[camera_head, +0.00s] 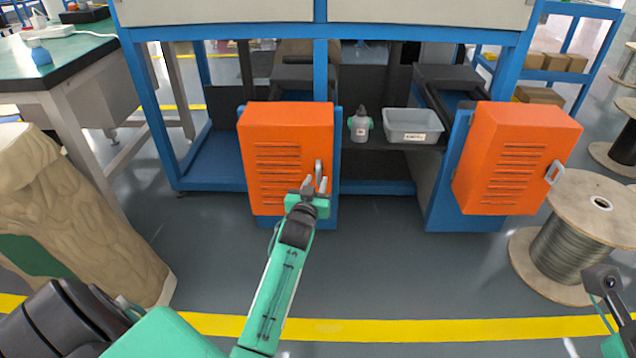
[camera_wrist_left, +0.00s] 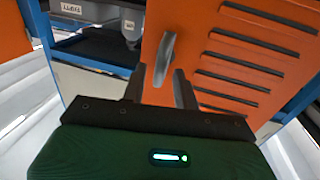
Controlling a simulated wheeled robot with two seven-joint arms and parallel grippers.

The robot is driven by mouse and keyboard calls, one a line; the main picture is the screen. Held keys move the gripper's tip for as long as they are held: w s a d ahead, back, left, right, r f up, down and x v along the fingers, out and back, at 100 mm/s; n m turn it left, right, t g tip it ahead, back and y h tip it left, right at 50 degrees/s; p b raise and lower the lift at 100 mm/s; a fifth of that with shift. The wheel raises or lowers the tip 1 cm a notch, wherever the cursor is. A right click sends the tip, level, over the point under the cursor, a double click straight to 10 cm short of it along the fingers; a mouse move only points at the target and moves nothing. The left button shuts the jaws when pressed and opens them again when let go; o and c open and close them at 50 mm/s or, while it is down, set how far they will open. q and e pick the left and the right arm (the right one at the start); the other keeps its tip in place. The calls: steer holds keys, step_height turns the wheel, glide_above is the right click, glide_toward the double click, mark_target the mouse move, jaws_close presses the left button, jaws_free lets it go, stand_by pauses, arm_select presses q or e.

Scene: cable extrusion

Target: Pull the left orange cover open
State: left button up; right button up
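The left orange cover (camera_head: 287,130) is a box-like slotted panel on the blue machine frame and looks closed. Its grey handle (camera_head: 319,170) is on its right side; it also shows in the left wrist view (camera_wrist_left: 165,62). My left gripper (camera_head: 316,184) is at the handle, with its fingers pointing toward the cover. In the left wrist view the two fingers (camera_wrist_left: 159,86) are apart, and the handle's lower end lies in line with the gap between them. I cannot tell if they touch it. My right gripper is out of view; only part of that arm shows at lower right.
A second orange cover (camera_head: 510,155) hangs to the right. A bottle (camera_head: 360,126) and grey bin (camera_head: 412,122) sit on a shelf between the covers. A cable spool (camera_head: 575,238) stands at right, a wrapped bulky object (camera_head: 75,215) at left. The floor in front is clear.

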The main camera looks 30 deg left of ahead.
mark_target(318, 178)
arm_select(q)
steer(key=shift+b+x, duration=0.5)
steer(key=shift+x, duration=1.15)
jaws_close()
